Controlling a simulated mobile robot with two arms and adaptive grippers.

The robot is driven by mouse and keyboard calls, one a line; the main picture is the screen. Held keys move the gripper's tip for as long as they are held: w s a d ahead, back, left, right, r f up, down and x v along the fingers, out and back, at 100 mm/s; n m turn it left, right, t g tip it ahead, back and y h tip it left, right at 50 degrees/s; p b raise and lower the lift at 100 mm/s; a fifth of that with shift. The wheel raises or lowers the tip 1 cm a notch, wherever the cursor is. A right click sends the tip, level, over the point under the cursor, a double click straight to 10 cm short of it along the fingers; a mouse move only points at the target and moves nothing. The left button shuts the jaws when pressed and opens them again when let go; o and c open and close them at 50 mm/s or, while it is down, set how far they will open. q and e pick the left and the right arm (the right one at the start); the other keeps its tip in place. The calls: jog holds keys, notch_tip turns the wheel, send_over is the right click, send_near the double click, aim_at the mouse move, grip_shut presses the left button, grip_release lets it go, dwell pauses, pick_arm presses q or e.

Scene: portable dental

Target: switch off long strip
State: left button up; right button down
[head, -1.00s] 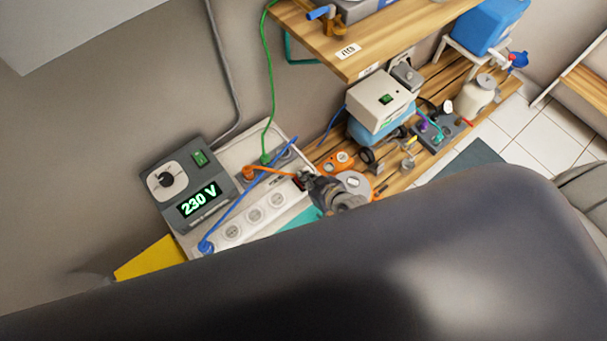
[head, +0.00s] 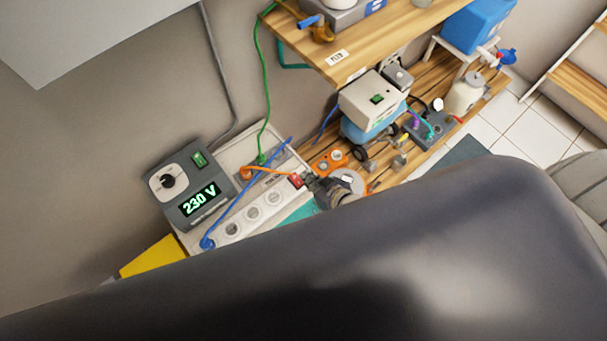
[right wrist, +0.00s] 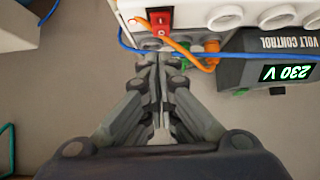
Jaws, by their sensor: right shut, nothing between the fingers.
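The long white power strip (head: 254,214) lies on the bench beside the voltage box, with several round sockets along it. Its red rocker switch (head: 296,180) is at its right end, and it also shows in the right wrist view (right wrist: 159,19). Blue and orange cords cross the strip. My right gripper (head: 312,180) is at the switch end, close to the red switch; contact cannot be told. In the right wrist view its fingers (right wrist: 156,58) are together and empty, just below the switch. My left gripper is not in view.
A grey voltage box (head: 190,180) reading 230 V stands left of the strip. An orange device (head: 330,161) and a round grey item lie right of my gripper. A wooden shelf (head: 345,55) hangs above. My dark arm covers the foreground.

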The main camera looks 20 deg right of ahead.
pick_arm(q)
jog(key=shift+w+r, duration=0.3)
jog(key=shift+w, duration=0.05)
pick_arm(e)
jog(key=v, duration=0.6)
jog(key=shift+d+f, duration=0.1)
jog(key=shift+f, duration=0.05)
